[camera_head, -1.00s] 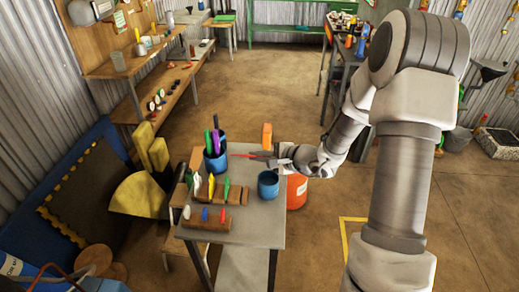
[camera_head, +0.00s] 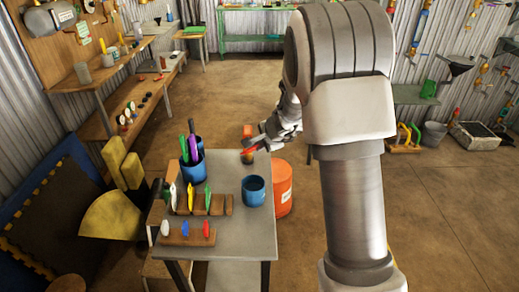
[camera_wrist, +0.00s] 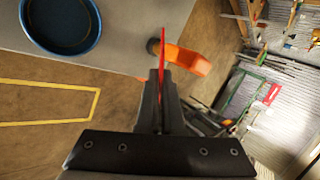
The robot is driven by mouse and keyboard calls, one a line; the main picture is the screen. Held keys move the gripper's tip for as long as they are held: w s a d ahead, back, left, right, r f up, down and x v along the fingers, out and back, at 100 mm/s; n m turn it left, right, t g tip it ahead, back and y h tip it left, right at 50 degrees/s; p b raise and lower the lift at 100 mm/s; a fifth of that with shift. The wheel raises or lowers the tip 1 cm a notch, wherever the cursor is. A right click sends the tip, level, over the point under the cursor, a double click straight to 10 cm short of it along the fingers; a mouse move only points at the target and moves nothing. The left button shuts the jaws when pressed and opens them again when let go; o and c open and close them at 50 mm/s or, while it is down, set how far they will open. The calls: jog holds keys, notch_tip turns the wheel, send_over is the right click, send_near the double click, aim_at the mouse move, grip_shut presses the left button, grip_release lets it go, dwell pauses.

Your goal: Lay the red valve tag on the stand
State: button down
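My gripper (camera_head: 260,145) is at the far right corner of the grey table, beside an orange upright piece (camera_head: 247,131). In the wrist view the gripper (camera_wrist: 164,78) is shut on a thin red tag (camera_wrist: 174,38), seen edge-on and pointing away from the fingers. The orange piece (camera_wrist: 188,60) curves just right of the tag, with a dark round part (camera_wrist: 153,46) left of it. I cannot tell whether they touch. A slotted wooden rack (camera_head: 217,206) holds upright white, yellow and green tags. I cannot tell which item is the stand.
A blue cup (camera_head: 254,190) stands near the gripper on the table (camera_head: 240,235). A blue holder (camera_head: 193,168) with pens is at the back left. A wooden block (camera_head: 176,238) carries white, blue and red pieces. An orange bucket (camera_head: 283,188) is on the floor right of the table.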

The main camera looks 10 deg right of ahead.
jog(key=shift+f+b, duration=3.1)
jog(key=shift+f, duration=0.7)
jog(key=c, duration=1)
grip_release()
jog(key=shift+p+v, duration=1)
jog(key=shift+v, duration=2.55)
